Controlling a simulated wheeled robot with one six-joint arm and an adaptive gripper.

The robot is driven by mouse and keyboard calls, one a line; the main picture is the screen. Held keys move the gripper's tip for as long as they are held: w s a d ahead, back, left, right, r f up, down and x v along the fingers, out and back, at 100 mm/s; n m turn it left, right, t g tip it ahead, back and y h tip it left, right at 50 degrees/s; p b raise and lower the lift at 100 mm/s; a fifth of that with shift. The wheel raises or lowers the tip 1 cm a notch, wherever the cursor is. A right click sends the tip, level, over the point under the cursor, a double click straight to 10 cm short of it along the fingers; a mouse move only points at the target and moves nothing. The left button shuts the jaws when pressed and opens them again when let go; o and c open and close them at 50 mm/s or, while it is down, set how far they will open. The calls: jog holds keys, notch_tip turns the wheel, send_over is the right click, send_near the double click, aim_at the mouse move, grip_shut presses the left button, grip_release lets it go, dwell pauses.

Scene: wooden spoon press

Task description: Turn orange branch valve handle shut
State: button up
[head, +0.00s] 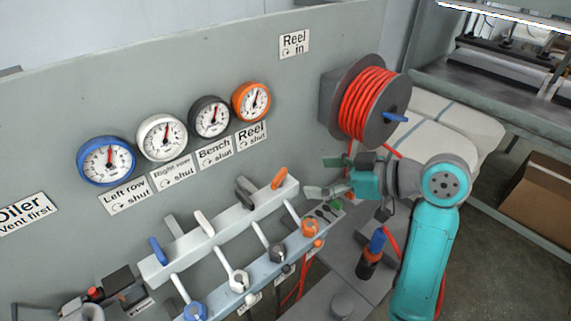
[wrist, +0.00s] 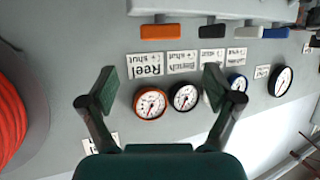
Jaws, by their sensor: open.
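The orange branch valve handle (head: 280,178) is a short bar at the right end of the upper grey manifold (head: 235,222). In the wrist view, which is upside down, the orange handle (wrist: 158,31) lies across the top, beyond my fingertips. My gripper (head: 328,176) is to the right of the handle, apart from it. In the wrist view my gripper (wrist: 160,86) has its two green-padded fingers spread wide with nothing between them. The "Reel shut" label (head: 251,135) with a turn arrow is on the panel above the handle, below the orange-rimmed gauge (head: 251,101).
Dark grey (head: 244,193), white (head: 204,223) and blue (head: 158,250) handles stand left of the orange one. Round knobs, including an orange one (head: 309,227), line the lower rail. A red hose reel (head: 368,105) is close behind my gripper. A blue-topped bottle (head: 370,257) stands below.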

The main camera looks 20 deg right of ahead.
aim_at(281, 176)
jog(key=x, duration=1)
jog(key=shift+w+a, duration=0.2)
jog(key=shift+w, duration=0.05)
jog(key=c, duration=1.2)
jog(key=shift+o, duration=0.2)
jog(key=m+t+h, duration=0.2)
jog(key=m+h, duration=0.1)
jog(key=shift+a, duration=0.1)
jog(key=shift+m+t+h, duration=0.3)
jog(key=shift+m+h, duration=0.4)
jog(key=shift+h, duration=0.1)
